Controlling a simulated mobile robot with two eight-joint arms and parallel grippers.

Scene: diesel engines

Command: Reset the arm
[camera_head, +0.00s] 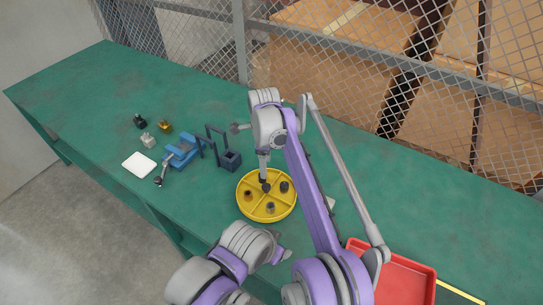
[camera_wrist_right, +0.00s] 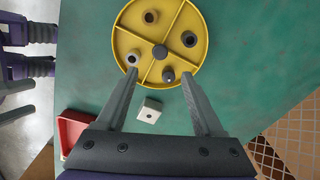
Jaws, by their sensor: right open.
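My right arm reaches over the green workbench in the head view, its gripper (camera_head: 264,180) at the far side of the round yellow divided tray (camera_head: 249,211). In the right wrist view this gripper (camera_wrist_right: 160,78) is open, with nothing held between its fingers. The yellow tray (camera_wrist_right: 136,41) lies beyond the fingertips, with a dark central knob (camera_wrist_right: 160,52) and small cylindrical parts in its compartments. My left arm is folded low in the head view; its gripper (camera_head: 281,256) is small and its jaws are unclear.
A red tray (camera_head: 405,280) lies at the lower right. A pale block with a hole (camera_wrist_right: 149,110) lies beside the yellow tray. A blue fixture (camera_head: 183,151), dark frame (camera_head: 229,160), white plate (camera_head: 139,164) and small connectors stand left. A mesh fence (camera_head: 390,75) runs behind the bench.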

